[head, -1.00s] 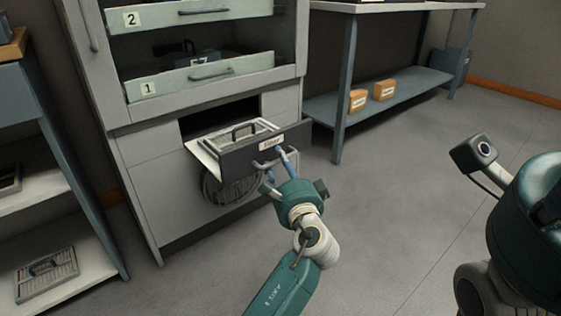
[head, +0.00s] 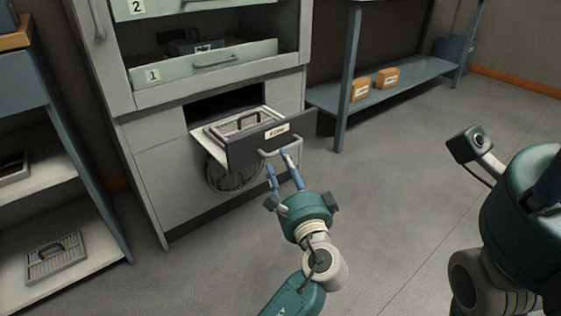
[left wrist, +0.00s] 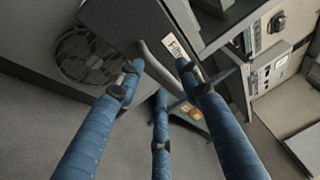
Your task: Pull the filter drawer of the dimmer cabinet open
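The filter drawer (head: 225,150) stands pulled out of the dimmer cabinet (head: 150,150). Its dark front (head: 245,152) carries a white label and a grey bar handle (head: 279,152).
Two numbered upper drawers (head: 210,66) are above the filter drawer. A round fan grille (head: 232,178) is below it. A shelf with another filter (head: 57,258) stands at left. A blue bench (head: 405,82) with boxes stands at right. The floor (head: 400,200) between is clear.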

